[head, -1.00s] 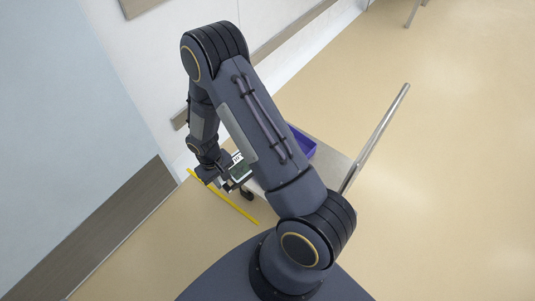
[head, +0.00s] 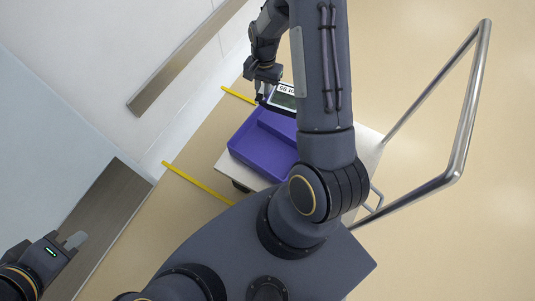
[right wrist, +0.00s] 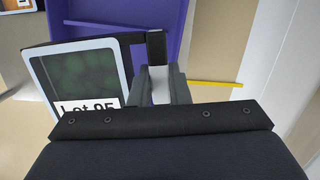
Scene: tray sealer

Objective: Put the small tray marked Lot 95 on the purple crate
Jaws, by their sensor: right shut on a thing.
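The small tray (head: 284,101) has a pale rim, a green content and a label; in the right wrist view the tray (right wrist: 88,72) reads "Lot 95". My right gripper (head: 262,96) is shut on a dark part at its edge; the gripper (right wrist: 160,85) also shows in the right wrist view. It holds the tray at the far side of the purple crate (head: 252,166). My arm hides part of the crate. The crate (right wrist: 130,14) lies behind the tray in the right wrist view. My left gripper (head: 74,241) is at the lower left, its jaw opening unclear.
The crate stands on a pale-topped cart (head: 369,146) with a metal rail (head: 466,120) at the right. A yellow floor line (head: 197,182) runs beside it. A wall with a brown rail (head: 185,58) is at the left. Another labelled thing (right wrist: 17,5) shows partly in the right wrist view.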

